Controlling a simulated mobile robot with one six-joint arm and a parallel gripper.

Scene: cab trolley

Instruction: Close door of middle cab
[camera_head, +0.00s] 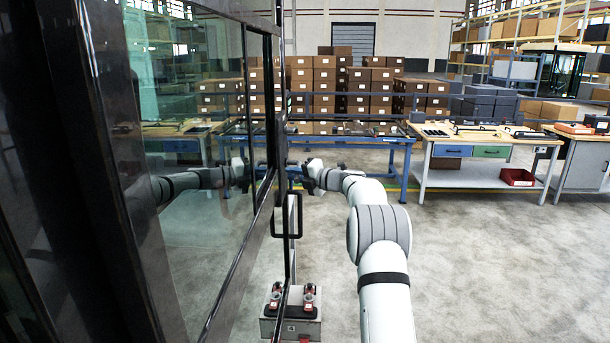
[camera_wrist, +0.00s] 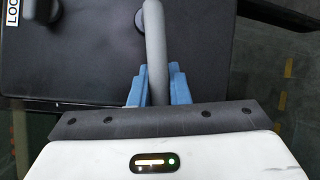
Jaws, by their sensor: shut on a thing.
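The cab door (camera_head: 185,120), a tall glass panel in a dark frame, fills the left of the head view and reflects my arm. A black loop handle (camera_head: 299,222) stands out near its far edge. My gripper (camera_head: 308,176) is beside that far edge, above the loop handle. In the wrist view, my gripper's blue fingers (camera_wrist: 158,88) are shut on a grey bar handle (camera_wrist: 157,45). The bar stands on a dark panel (camera_wrist: 85,60) with a partly visible "LOC" label. I cannot tell how far the door stands from its frame.
A grey box with red-and-black items (camera_head: 290,312) is on the floor below the door's edge. A blue-framed table (camera_head: 340,142) stands behind my gripper, and a workbench (camera_head: 480,178) stands at right. Stacked cartons (camera_head: 325,80) are farther back. The floor at right is clear.

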